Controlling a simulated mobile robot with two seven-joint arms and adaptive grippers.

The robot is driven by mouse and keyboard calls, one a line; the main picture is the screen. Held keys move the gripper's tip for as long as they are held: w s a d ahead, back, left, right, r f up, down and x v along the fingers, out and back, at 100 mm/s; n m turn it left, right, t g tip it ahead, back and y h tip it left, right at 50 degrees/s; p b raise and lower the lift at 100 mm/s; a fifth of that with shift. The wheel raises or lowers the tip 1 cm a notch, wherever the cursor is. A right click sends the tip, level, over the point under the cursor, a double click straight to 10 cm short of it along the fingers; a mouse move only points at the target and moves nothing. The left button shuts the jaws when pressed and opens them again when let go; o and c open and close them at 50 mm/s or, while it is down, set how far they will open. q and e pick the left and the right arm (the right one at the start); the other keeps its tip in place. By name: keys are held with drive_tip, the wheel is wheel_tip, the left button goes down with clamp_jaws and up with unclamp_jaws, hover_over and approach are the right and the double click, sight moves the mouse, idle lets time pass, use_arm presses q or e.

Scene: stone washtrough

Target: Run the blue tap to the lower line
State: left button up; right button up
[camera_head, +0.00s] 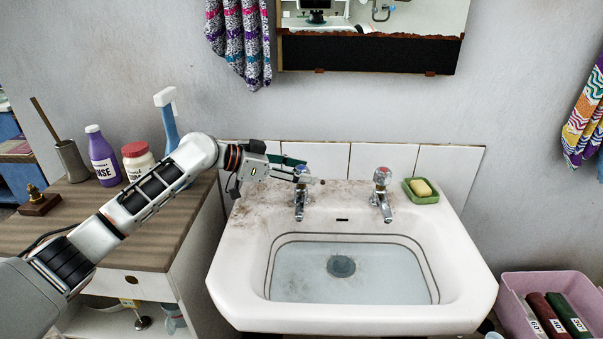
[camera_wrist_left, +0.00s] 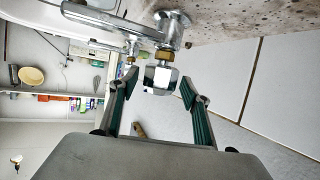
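The blue tap (camera_head: 299,206) is the left one of two chrome taps at the back of the white basin (camera_head: 232,262). My left gripper (camera_head: 300,173) is at its head. In the left wrist view the tap's faceted handle (camera_wrist_left: 161,79) sits between the two green-padded fingers, which are apart with narrow gaps visible beside it. Two dark lines (camera_head: 343,235) run around the inner basin wall. Clear water (camera_head: 385,280) lies in the basin, its surface seemingly just below the lower line. I cannot make out a stream from the spout. My right gripper is not in view.
The red-capped tap (camera_head: 381,195) stands to the right, beside a green soap dish (camera_head: 422,196). A wooden cabinet (camera_head: 70,225) with bottles is on the left. A pink crate (camera_head: 515,305) stands at the lower right. A mirror (camera_head: 370,55) hangs above.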

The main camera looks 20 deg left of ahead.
use_arm(q)
drive_tip(key=shift+f, duration=0.2)
drive_tip(key=shift+s+a, duration=0.1)
drive_tip(key=v, duration=1.2)
drive_tip(key=shift+r, duration=0.15)
idle(0.9)
